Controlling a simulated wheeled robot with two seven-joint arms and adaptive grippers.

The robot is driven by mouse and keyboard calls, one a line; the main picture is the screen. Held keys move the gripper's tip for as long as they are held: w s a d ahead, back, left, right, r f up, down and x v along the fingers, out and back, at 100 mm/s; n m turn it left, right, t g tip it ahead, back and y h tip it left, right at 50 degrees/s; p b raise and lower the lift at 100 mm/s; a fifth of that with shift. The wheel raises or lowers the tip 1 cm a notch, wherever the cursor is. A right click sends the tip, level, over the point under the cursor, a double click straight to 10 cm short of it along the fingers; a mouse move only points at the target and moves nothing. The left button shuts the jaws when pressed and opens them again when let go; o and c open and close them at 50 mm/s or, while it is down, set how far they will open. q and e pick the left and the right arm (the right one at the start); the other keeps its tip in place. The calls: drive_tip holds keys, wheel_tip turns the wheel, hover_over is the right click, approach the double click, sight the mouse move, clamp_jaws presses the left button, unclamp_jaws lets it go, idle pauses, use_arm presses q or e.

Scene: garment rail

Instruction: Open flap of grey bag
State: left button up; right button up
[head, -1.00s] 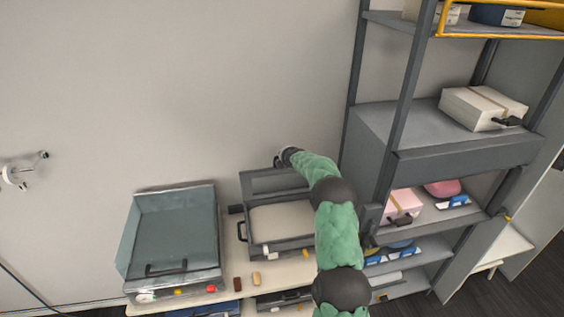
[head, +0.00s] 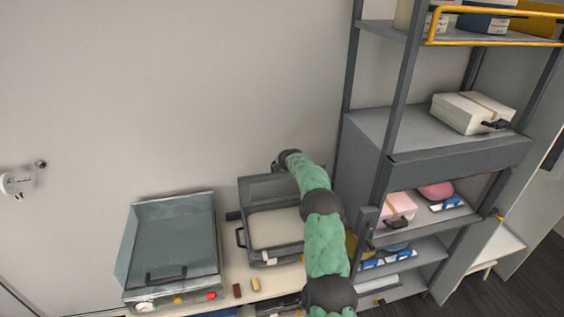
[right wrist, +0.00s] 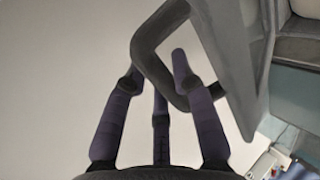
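The grey bag (head: 247,255) stands on the table in the head view. Its flap (head: 258,190) is raised at the back and the pale inside shows. My right arm reaches over the bag's right side. My right gripper (head: 283,161) is at the flap's top edge, its fingers mostly hidden there. In the right wrist view my right gripper (right wrist: 158,65) has its fingers spread on either side of a dark handle (right wrist: 160,77) joined to a grey panel (right wrist: 228,50). The fingers do not look closed on it; contact is unclear. My left gripper is out of view.
A tall grey shelf rack (head: 460,152) with boxes rises close to my arm's right.

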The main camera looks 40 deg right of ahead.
drive_tip(key=o, duration=0.3)
drive_tip(key=shift+a+f, duration=0.1)
drive_tip(key=shift+f, duration=0.2)
drive_tip(key=shift+o, duration=0.2)
drive_tip(key=shift+r, duration=0.15)
drive_tip(key=shift+r, duration=0.15)
drive_tip(key=v, duration=1.1)
drive_tip(key=shift+s, duration=0.25)
drive_tip(key=shift+a+r, duration=0.1)
